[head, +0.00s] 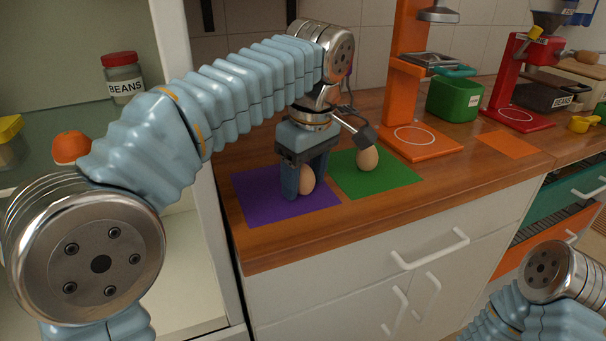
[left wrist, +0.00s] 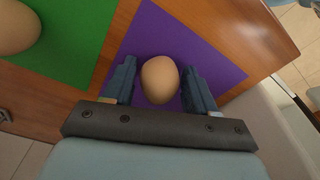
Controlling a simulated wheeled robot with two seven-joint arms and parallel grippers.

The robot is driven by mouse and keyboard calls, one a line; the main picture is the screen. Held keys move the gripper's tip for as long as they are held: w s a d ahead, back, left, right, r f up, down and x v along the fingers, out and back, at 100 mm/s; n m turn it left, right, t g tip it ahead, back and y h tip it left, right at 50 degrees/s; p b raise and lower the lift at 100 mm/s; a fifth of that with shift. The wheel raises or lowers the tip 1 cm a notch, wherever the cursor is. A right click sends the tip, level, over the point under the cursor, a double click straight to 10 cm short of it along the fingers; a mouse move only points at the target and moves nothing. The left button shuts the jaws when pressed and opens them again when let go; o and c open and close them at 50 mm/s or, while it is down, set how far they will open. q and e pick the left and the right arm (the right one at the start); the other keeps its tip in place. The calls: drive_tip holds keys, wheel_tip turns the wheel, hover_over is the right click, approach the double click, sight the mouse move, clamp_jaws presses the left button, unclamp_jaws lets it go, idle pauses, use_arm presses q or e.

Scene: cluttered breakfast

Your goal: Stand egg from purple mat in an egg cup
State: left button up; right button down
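A light brown egg (head: 307,181) is on the purple mat (head: 262,207) on the wooden counter. My left gripper (head: 298,184) points down over it, with one finger on each side. In the left wrist view the egg (left wrist: 160,79) sits between the two fingertips (left wrist: 159,82), with narrow gaps at its sides, so the gripper looks open. Part of the egg is hidden behind a finger in the head view. I see no egg cup in either view. My right arm shows at the lower right of the head view, but its gripper is out of view.
A second egg (head: 367,158) is on the green mat (head: 392,181), beside the purple mat. An orange machine (head: 404,100) and a green bin (head: 454,98) stand farther back. A shelf at the left holds a beans jar (head: 124,77). The counter's front edge is close.

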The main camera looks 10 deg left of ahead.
use_arm(q)
drive_tip(key=shift+o, duration=0.7)
drive_tip(key=shift+r, duration=0.1)
